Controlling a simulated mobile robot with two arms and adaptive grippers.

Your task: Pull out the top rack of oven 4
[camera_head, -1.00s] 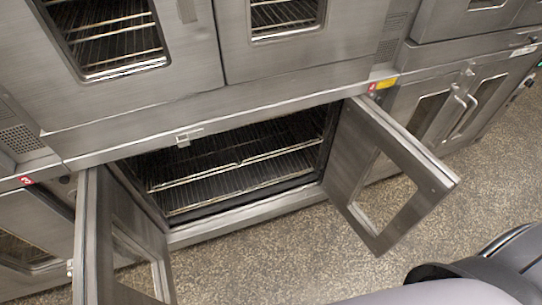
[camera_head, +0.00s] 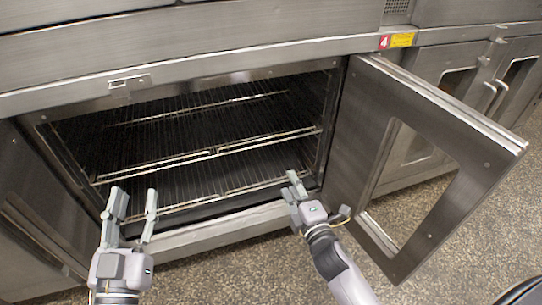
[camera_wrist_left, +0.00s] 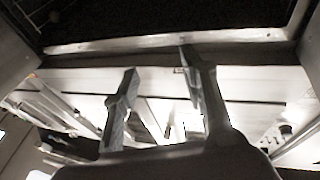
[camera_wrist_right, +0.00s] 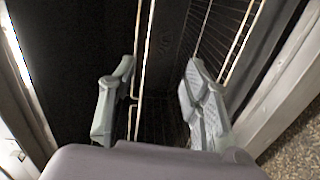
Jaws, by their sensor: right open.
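Oven 4 (camera_head: 384,42), with its red number label, stands open in the head view. Its right door (camera_head: 440,130) is swung wide; its left door (camera_head: 40,215) is at the left edge. My left gripper (camera_head: 135,205) is open and empty at the opening's front left. My right gripper (camera_head: 295,190) is open at the front right. In the right wrist view a rack wire (camera_wrist_right: 143,60) runs between its fingers (camera_wrist_right: 160,85); contact is unclear. The left wrist view shows spread fingers (camera_wrist_left: 160,75).
The oven's lower front sill (camera_head: 215,230) runs below the racks. The top frame (camera_head: 220,65) with a latch (camera_head: 128,84) bounds the opening above. A neighbouring oven (camera_head: 470,85) stands right. Speckled floor (camera_head: 240,270) is clear in front.

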